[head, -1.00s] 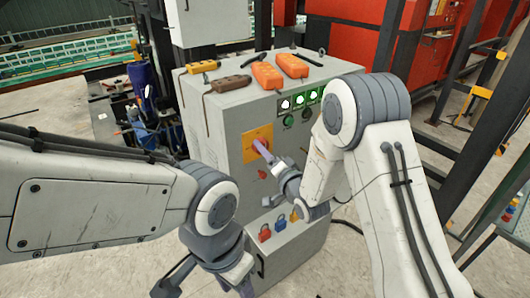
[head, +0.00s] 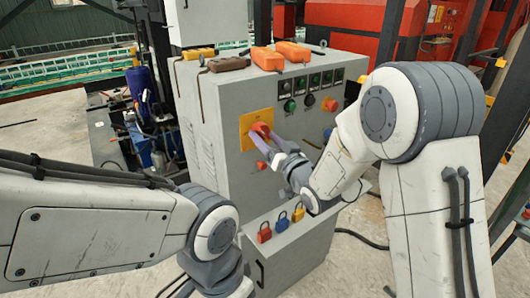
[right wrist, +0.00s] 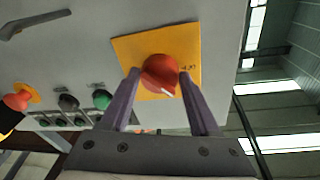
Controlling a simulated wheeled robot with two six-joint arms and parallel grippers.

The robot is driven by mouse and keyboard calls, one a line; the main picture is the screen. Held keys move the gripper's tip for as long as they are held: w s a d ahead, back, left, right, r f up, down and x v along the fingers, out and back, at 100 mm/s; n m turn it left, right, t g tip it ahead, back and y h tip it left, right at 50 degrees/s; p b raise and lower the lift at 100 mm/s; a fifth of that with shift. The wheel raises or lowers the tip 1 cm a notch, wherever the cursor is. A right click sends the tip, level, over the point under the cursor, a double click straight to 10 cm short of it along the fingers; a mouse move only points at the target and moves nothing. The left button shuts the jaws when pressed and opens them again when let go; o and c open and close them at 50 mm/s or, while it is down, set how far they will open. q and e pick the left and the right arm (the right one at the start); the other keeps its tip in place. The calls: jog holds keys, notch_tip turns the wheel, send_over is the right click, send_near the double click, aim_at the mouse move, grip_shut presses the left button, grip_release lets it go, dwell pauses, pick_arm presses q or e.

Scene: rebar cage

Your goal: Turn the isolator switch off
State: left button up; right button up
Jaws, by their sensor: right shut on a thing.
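The isolator switch is a red-orange rotary knob (right wrist: 160,74) on a yellow square plate (right wrist: 127,48). It sits on the front of a grey cabinet (head: 222,100); in the head view the knob (head: 260,130) shows at the upper left of that face. My right gripper (right wrist: 160,80) is shut on the knob, with one purple finger on each side of it. A white mark shows on the knob's edge in the right wrist view. My right gripper also shows in the head view (head: 263,138). My left arm is at the lower left; its gripper's fingers are cut off below the frame.
Green and dark buttons (head: 289,105) and a red-orange push button (head: 330,104) are right of the switch. The lamps above them are dark. Red, blue and yellow padlocks (head: 282,221) sit on a lower ledge. Orange pendants (head: 293,51) lie on top.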

jog(key=n+b, duration=0.4)
jog(key=b, duration=0.1)
jog(key=n+y+b, duration=0.1)
jog(key=n+b, duration=0.4)
jog(key=shift+w+d+f+y, duration=0.1)
jog(key=shift+d+f+y, duration=0.1)
jog(key=shift+y, duration=0.1)
jog(key=shift+r+n+g+y+b, duration=0.15)
jog(key=shift+n+g+y+b, duration=0.15)
jog(key=shift+n+b, duration=0.9)
jog(key=o, duration=1.3)
jog(key=shift+r, duration=0.1)
jog(key=shift+o, duration=0.2)
jog(key=v, duration=1)
jog(key=shift+b, duration=0.3)
